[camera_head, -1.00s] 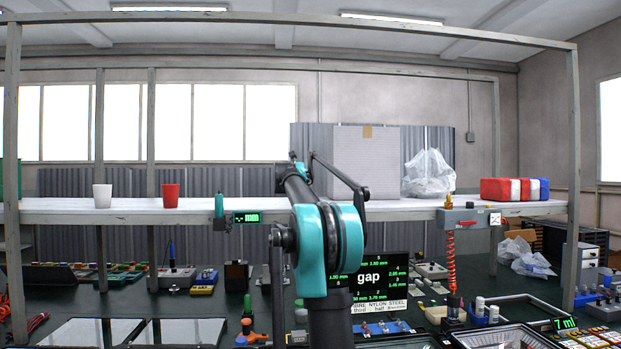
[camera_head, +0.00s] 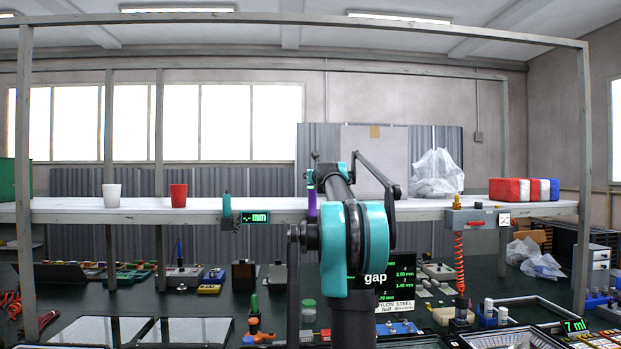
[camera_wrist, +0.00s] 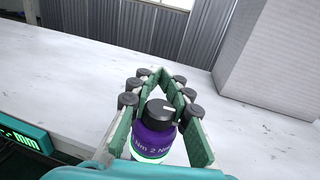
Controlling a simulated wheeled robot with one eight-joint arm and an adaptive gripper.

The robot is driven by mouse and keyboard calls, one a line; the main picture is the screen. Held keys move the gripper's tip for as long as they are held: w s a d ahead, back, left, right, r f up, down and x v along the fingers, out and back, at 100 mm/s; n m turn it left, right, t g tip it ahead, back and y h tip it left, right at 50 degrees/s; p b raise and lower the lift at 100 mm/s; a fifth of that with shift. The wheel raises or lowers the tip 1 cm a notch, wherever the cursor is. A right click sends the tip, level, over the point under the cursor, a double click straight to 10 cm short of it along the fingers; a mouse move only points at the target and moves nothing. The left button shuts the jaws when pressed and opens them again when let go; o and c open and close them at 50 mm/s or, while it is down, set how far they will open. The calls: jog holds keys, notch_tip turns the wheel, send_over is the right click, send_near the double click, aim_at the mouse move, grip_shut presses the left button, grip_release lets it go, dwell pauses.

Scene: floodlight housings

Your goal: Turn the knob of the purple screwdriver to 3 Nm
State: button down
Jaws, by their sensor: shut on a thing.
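The purple screwdriver (camera_wrist: 152,138) shows in the wrist view between my fingers. Its end is a black knob (camera_wrist: 160,113) with a white pointer line, and white lettering with a "2" and "Nm" runs round the purple body. A pale green band shows at its lower edge. My gripper (camera_wrist: 160,82) is closed around it, with green pads on both sides and the dark-rollered tips nearly meeting beyond the knob. In the head view part of the purple screwdriver (camera_head: 312,205) shows upright at the shelf's front edge, left of my arm. The gripper is hard to make out there.
The white shelf (camera_head: 140,207) carries a white cup (camera_head: 112,195), a red cup (camera_head: 179,195), a plastic bag (camera_head: 437,173) and a red-white-blue block (camera_head: 523,189). A teal tool (camera_head: 227,205) stands by a green display (camera_head: 255,217). The dark bench below is crowded.

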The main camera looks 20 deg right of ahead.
dwell(0.3)
jog(key=c, duration=1.5)
grip_release()
jog(key=shift+o, duration=0.2)
jog(key=s+a, duration=0.1)
jog(key=s, duration=1.1)
